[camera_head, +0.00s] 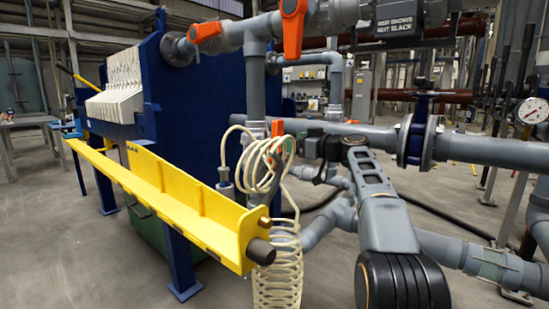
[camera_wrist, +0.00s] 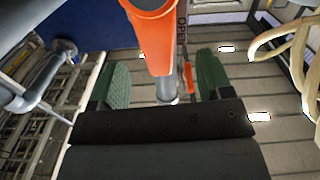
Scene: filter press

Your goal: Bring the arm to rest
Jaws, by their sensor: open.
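My arm (camera_head: 382,205) rises from the bottom right of the head view and bends left at the wrist, close to the grey pipes. My gripper (camera_wrist: 163,78) shows in the wrist view with its two green-padded fingers well apart. An orange handle (camera_wrist: 156,38) lies in the gap between the fingers, nearer the upper edge. Neither finger visibly presses on it. In the head view, the fingers are hard to make out among the pale coiled hose and pipes.
The pale coiled hose (camera_head: 277,272) hangs left of my arm; it also shows in the wrist view (camera_wrist: 303,42). A yellow beam (camera_head: 165,190) juts forward from the blue press frame (camera_head: 190,110). Grey pipes (camera_head: 470,150) run behind my arm. Floor is open at lower left.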

